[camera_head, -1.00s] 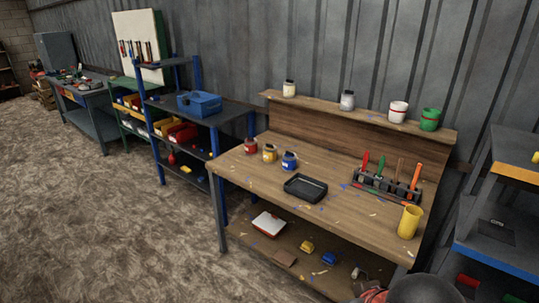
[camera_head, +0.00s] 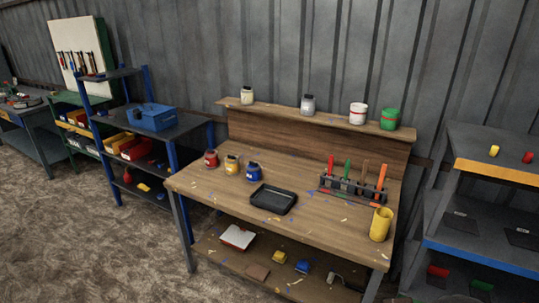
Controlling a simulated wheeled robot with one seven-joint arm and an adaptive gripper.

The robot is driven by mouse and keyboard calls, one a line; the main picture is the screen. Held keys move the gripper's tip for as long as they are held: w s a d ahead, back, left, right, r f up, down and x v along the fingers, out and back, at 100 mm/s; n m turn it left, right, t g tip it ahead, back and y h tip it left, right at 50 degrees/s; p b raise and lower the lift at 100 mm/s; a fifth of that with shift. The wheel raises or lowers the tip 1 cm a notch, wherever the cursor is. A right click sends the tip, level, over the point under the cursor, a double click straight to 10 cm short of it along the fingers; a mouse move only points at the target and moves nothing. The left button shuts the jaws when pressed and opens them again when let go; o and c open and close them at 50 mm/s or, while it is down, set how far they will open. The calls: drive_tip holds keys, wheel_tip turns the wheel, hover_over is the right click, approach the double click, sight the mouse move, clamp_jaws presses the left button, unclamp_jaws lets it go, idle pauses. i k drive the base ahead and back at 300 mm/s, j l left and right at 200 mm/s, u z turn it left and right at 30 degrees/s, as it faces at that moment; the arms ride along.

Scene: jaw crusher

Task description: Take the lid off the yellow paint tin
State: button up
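The yellow paint tin (camera_head: 232,164) stands upright on the wooden workbench (camera_head: 225,190), between a red tin (camera_head: 211,159) on its left and a blue tin (camera_head: 253,172) on its right. Its top is dark, and it looks closed, though it is small in this view. My gripper is not in view.
A black tray (camera_head: 273,199) lies right of the tins. A rack of brushes (camera_head: 350,187) and a yellow cup (camera_head: 381,224) stand farther right. White and green pots (camera_head: 390,119) stand on the back shelf (camera_head: 300,117). Open floor (camera_head: 90,240) lies in front, left of the bench.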

sight(230, 158)
drive_tip(key=i+j+z, duration=0.55)
drive_tip(key=j+z, duration=0.25)
drive_tip(key=j, duration=0.15)
drive_tip(key=i+j+z, duration=0.25)
drive_tip(key=j, duration=0.2)
drive_tip(key=i+j, duration=0.15)
drive_tip(key=j, duration=0.4)
drive_tip(key=i+j+z, duration=0.1)
drive_tip(key=j, duration=0.5)
drive_tip(key=i+j, duration=0.15)
drive_tip(key=j, duration=0.4)
drive_tip(key=i+j+z, duration=0.1)
drive_tip(key=j, duration=0.5)
drive_tip(key=i+j, duration=0.1)
drive_tip(key=j, duration=0.45)
drive_tip(key=i+j, duration=0.1)
drive_tip(key=j, duration=0.5)
drive_tip(key=z, duration=0.05)
